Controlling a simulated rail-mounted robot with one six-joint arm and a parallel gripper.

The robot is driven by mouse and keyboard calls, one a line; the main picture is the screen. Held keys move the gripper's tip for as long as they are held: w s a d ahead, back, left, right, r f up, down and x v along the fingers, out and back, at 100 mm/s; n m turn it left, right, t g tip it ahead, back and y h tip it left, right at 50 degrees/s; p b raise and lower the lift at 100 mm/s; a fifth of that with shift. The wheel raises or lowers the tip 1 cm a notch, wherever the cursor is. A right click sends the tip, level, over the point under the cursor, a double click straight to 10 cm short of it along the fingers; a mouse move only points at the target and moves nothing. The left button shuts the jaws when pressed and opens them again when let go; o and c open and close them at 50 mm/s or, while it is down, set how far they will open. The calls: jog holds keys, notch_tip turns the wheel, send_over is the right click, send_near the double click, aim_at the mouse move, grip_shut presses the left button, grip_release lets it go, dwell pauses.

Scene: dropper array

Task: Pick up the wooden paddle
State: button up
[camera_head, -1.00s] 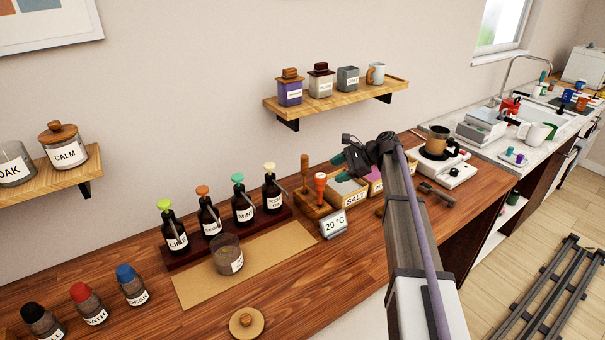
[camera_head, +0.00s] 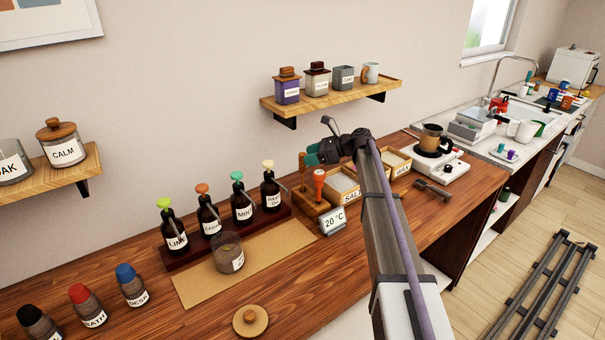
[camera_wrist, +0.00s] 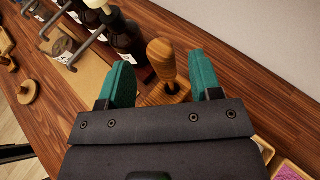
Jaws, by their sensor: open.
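The wooden paddle (camera_head: 303,168) stands upright in a small wooden holder (camera_head: 311,206) on the counter. Only its handle shows clearly; its lower end is hidden in the holder. In the wrist view the rounded handle (camera_wrist: 160,56) lies between my two teal fingers, with a gap on each side. My gripper (camera_wrist: 161,78) is open and empty. In the head view my gripper (camera_head: 318,154) is just right of the paddle's handle and seems higher.
A red-handled tool (camera_head: 318,180) stands beside the paddle. A row of dropper bottles (camera_head: 242,210) is to the left, with a glass jar (camera_head: 228,254) in front. A 20 °C display (camera_head: 333,221) and labelled boxes (camera_head: 343,182) are close by. A shelf (camera_head: 335,94) hangs above.

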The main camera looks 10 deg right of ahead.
jog(key=b+x, duration=0.1)
jog(key=x, duration=0.4)
jog(key=shift+w+r+b, duration=0.1)
jog(key=shift+b, duration=0.25)
jog(key=c, duration=1)
